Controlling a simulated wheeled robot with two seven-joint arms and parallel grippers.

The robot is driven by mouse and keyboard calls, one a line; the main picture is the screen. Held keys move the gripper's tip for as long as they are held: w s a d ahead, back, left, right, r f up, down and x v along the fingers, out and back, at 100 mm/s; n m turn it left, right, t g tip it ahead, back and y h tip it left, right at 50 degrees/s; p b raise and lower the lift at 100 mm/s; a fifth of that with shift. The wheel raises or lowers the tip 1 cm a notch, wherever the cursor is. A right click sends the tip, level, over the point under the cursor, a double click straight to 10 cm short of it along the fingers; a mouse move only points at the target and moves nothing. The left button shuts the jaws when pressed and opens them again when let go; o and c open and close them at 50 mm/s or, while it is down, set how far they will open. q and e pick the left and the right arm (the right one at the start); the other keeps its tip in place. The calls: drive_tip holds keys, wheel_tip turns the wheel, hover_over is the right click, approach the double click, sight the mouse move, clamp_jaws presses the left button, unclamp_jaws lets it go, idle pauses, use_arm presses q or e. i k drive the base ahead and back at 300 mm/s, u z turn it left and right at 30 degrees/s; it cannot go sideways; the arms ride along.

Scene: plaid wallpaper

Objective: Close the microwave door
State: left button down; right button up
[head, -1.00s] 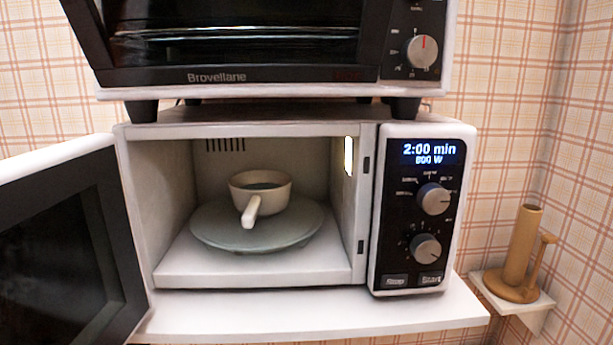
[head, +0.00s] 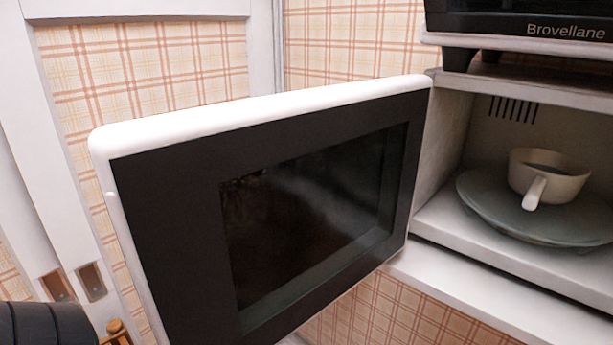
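The microwave (head: 436,205) stands at the right of the head view, only its left part in frame. Its door (head: 170,210) is wide open, hinged at the microwave's left edge and swung out to the left. The door has a white rim and a dark window. Inside, a white cup with a handle (head: 551,178) rests on a grey-green turntable plate (head: 480,205). The microwave's control panel is out of frame.
A toaster oven (head: 530,20) stands on top of the microwave. A white shelf (head: 450,290) carries the microwave. White panelling (head: 60,150) with metal fittings is at the left. A dark rounded object (head: 45,325) is at the lower left corner.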

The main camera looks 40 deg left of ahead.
sight(301, 232)
drive_tip(key=u, duration=0.7)
drive_tip(key=k, duration=0.3)
